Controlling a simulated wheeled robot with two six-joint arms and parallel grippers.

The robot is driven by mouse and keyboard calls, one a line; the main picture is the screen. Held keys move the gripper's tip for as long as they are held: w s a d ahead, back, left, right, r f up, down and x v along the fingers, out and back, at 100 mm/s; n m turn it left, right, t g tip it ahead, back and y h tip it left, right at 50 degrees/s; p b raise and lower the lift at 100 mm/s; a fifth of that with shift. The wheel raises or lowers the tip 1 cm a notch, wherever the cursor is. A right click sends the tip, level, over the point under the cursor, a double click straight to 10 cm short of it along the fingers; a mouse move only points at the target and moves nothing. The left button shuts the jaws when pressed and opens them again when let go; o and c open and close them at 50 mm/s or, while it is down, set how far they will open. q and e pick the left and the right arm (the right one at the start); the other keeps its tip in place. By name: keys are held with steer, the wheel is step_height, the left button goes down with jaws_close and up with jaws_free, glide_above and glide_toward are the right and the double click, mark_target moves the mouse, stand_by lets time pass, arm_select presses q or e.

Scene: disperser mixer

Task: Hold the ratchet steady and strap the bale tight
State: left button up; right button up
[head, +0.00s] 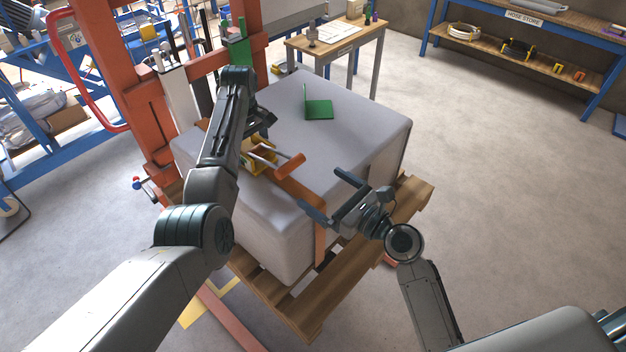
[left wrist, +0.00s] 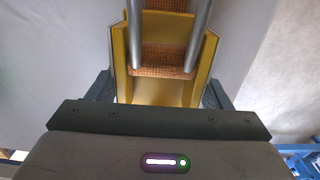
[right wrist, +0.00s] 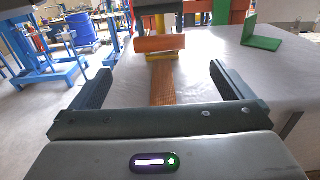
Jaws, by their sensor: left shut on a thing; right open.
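A grey-wrapped bale (head: 350,125) sits on a wooden pallet. An orange strap (head: 300,192) runs over its top and down the near side. A yellow ratchet (head: 258,160) with metal side arms and an orange handle (head: 290,166) lies on the bale's top. My left gripper (head: 262,140) is shut on the ratchet; the ratchet's yellow frame fills the left wrist view (left wrist: 124,60) between the fingers. My right gripper (head: 330,200) is open and empty near the bale's front edge. In the right wrist view the handle (right wrist: 160,44) and strap (right wrist: 162,85) show beyond and between its fingers.
A green angle piece (head: 319,109) stands on the bale's top. An orange frame (head: 150,120) rises behind the bale's left side. The pallet (head: 408,200) sticks out on the right. A small wooden table (head: 335,45) stands behind; open floor lies to the right.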

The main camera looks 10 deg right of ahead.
steer(key=shift+s+d, duration=0.15)
steer(key=shift+s, duration=0.1)
